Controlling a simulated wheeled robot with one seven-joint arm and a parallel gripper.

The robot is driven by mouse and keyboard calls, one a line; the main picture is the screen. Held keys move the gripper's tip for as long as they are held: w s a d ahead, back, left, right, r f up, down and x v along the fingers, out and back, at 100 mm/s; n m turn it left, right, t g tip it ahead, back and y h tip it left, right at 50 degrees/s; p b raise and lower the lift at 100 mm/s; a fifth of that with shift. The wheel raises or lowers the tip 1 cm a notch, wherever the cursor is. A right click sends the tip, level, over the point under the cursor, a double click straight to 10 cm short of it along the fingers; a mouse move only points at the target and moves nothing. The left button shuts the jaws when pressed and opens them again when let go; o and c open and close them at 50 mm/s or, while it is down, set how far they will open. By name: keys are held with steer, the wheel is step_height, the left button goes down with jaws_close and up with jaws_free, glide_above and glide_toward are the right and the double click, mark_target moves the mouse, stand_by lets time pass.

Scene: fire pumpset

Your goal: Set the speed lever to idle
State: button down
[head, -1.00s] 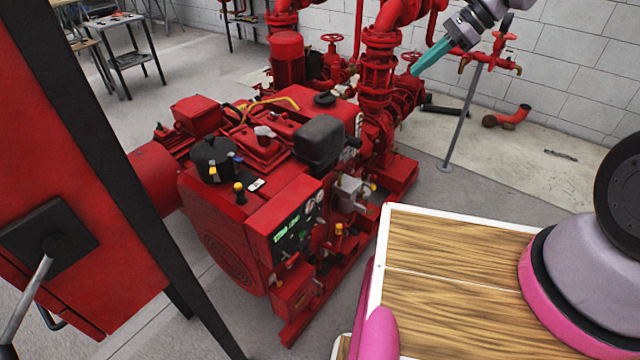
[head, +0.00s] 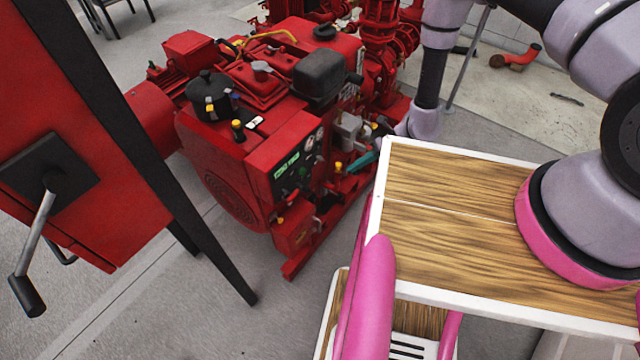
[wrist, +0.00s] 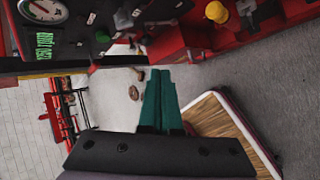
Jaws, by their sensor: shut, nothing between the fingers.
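The red engine pump's dark control panel (head: 296,172) faces my side of the machine, with a green display, round gauges and small knobs. In the wrist view the panel (wrist: 62,22) is at the upper left, turned sideways. I cannot tell for sure which small part there is the speed lever, or its setting. My gripper (head: 362,162) has teal fingers and is beside the engine, right of the panel. In the wrist view the gripper (wrist: 157,76) is shut and empty, its tips pointing toward the engine's side. Whether they touch anything is not clear.
A yellow cap (wrist: 217,12) shows on the engine's side. My wood-topped base stands close to the engine's right. A red cabinet (head: 75,150) with a crank handle stands at the left. Grey floor (head: 190,290) is clear in front.

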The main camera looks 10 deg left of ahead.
steer(key=f, duration=0.1)
glide_toward(305, 189)
step_height(305, 189, down, 6)
steer(key=a, duration=0.2)
steer(key=shift+a, duration=0.3)
steer(key=shift+s, duration=0.15)
